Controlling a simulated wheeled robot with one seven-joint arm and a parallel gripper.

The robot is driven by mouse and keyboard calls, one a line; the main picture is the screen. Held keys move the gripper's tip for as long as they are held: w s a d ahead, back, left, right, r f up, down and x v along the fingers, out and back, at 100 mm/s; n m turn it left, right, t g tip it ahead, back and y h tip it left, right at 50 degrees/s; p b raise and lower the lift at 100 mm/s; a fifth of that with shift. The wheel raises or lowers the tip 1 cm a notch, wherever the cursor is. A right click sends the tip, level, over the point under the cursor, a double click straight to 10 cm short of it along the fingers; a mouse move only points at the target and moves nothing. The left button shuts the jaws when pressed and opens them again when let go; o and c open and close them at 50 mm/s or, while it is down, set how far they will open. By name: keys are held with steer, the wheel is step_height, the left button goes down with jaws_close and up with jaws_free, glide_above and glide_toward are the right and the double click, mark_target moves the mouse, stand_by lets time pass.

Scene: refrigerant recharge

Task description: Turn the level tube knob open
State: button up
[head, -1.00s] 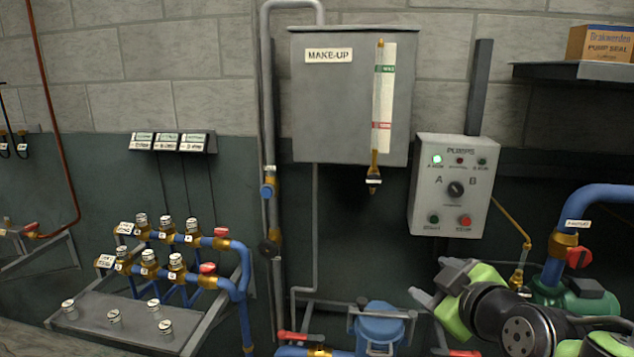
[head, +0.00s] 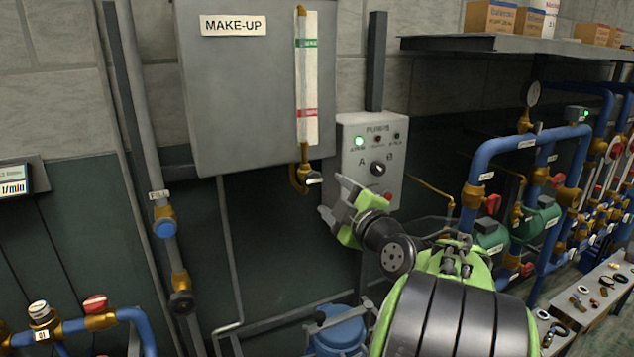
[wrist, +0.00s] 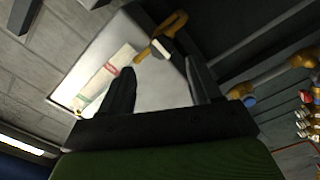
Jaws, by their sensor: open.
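The level tube (head: 307,90) with green and red bands runs down the front of the grey MAKE-UP tank (head: 236,120). Its brass fitting at the bottom carries a small knob (head: 313,178) with a pale end. My gripper (head: 333,195) is open and empty, just below and to the right of the knob in the head view, apart from it. In the wrist view, the brass fitting and knob (wrist: 160,46) show ahead, beyond and between the open fingers (wrist: 160,85). The tube's scale (wrist: 105,75) shows to the left there.
The PUMPS control box (head: 371,160) stands right behind my gripper. A FILL pipe with a blue valve (head: 164,228) runs at left. A blue vessel (head: 340,332) sits below. Blue pipes (head: 480,165) and a shelf (head: 520,46) are at right.

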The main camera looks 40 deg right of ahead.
mark_target(315, 181)
steer(key=p+x, duration=0.3)
steer(key=shift+w+a+r, duration=0.2)
steer(key=shift+w+r, duration=0.05)
steer(key=shift+w, duration=0.15)
steer(key=p+x, duration=0.4)
steer(key=p, duration=0.1)
steer(key=shift+w+d, duration=0.1)
steer(key=shift+d+f, duration=0.1)
steer(key=shift+f, duration=0.1)
steer(key=shift+c, duration=1)
steer(key=shift+f, duration=0.1)
steer(key=c, duration=0.8)
steer(key=shift+f+n+b, duration=0.1)
steer(key=shift+n+b, duration=0.2)
steer(key=shift+b, duration=0.55)
steer(key=shift+c, duration=0.2)
steer(key=n+b, duration=0.3)
steer(key=b, duration=0.4)
steer(key=shift+n, duration=0.3)
steer(key=shift+b, duration=0.3)
